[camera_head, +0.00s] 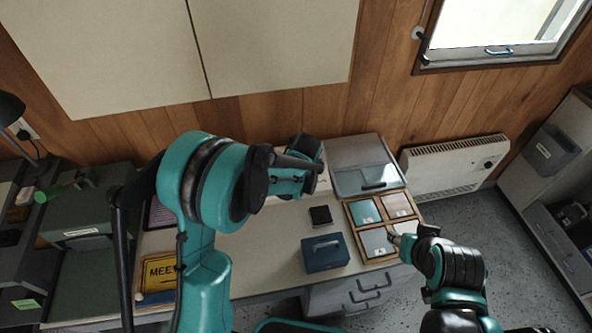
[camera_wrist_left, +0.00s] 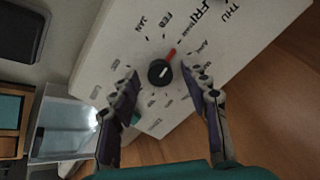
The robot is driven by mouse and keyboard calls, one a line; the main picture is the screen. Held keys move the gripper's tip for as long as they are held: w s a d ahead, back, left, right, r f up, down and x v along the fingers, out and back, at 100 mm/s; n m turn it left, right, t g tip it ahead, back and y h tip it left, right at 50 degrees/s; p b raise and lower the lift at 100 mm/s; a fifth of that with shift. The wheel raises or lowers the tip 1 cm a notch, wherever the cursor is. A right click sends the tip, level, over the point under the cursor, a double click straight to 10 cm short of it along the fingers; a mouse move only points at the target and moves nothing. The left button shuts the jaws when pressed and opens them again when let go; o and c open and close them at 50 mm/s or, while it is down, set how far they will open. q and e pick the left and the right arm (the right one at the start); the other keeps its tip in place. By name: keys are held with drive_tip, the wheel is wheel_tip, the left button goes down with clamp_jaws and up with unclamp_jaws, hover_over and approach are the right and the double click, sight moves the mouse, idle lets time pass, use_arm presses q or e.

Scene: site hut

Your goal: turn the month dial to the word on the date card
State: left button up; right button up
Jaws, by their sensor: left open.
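The month dial is a round black knob (camera_wrist_left: 158,73) with a pale line on it and a red pointer beside it. It sits on a white board (camera_wrist_left: 100,60) printed with JAN, FEB, FRI and THU; other words are too blurred to read. The red pointer lies up and right of the knob, past FEB. My left gripper (camera_wrist_left: 160,77) is open, with one finger on each side of the knob, apart from it as far as I can see. In the head view my left arm hides most of the board. My right gripper (camera_head: 398,238) is by the tray; its jaws are unclear. I cannot identify the date card.
On the desk (camera_head: 270,235) stand a blue box (camera_head: 325,253), a small black block (camera_head: 320,215), a wooden tray with coloured compartments (camera_head: 352,222), a clear-lidded case (camera_head: 365,165) and a yellow sign reading MEET (camera_head: 158,275). A heater (camera_head: 455,165) is on the wall.

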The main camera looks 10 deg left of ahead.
use_arm(q)
drive_tip(key=shift+w+f, duration=0.1)
drive_tip(key=shift+f, duration=0.05)
clamp_jaws()
drive_tip(key=shift+n, duration=0.3)
drive_tip(key=n, duration=0.4)
drive_tip(key=shift+n, duration=0.3)
drive_tip(key=n, duration=0.5)
drive_tip(key=shift+a+b, duration=0.1)
drive_tip(key=shift+b, duration=0.3)
drive_tip(key=shift+n, duration=0.4)
